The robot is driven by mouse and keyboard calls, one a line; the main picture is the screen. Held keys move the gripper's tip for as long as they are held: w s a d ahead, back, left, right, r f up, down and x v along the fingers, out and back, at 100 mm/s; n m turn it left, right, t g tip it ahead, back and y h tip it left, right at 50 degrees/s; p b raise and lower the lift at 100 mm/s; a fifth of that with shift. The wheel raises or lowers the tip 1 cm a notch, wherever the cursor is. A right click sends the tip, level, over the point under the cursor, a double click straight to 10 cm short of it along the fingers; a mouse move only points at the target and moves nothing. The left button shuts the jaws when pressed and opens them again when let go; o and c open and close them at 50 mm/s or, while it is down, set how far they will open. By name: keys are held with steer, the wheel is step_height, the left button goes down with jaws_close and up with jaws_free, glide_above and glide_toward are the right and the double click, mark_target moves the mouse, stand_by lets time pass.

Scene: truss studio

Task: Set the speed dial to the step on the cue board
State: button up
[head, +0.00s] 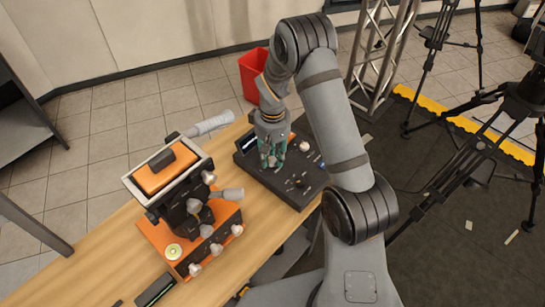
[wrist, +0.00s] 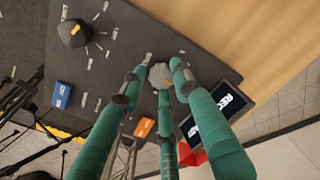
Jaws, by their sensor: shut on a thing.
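A dark control console (head: 306,196) lies on the wooden table in the head view, and its panel (wrist: 115,75) fills much of the wrist view. My gripper (head: 268,163) has three teal fingers and reaches down onto the console's far left part. In the wrist view its fingertips (wrist: 160,78) are closed around a pale grey knob (wrist: 161,72), mostly hidden by them. Its pointer and marks cannot be read. A second, dark round knob (wrist: 75,33) has pale marks around it. A screen (wrist: 226,103) with white figures stands at the panel's edge; I cannot tell whether it is the cue board.
An orange machine (head: 173,242) with levers and pale knobs stands left of the console on the table (head: 108,238). Orange (wrist: 145,128) and blue (wrist: 62,95) labelled blocks sit on the panel. A red bin (head: 252,68), a truss (head: 378,55) and tripods stand beyond.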

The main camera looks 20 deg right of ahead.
steer(key=shift+s, duration=0.2)
steer(key=c, duration=0.5)
steer(key=shift+o, duration=0.2)
steer(key=shift+f+n+b, duration=0.25)
steer(key=shift+n+b, duration=0.15)
steer(key=shift+s+r+n, duration=0.1)
steer(key=shift+r+n, duration=0.05)
steer(key=shift+n, duration=0.65)
steer(key=o, duration=1.1)
steer(key=shift+r, duration=0.1)
steer(key=shift+r, duration=0.1)
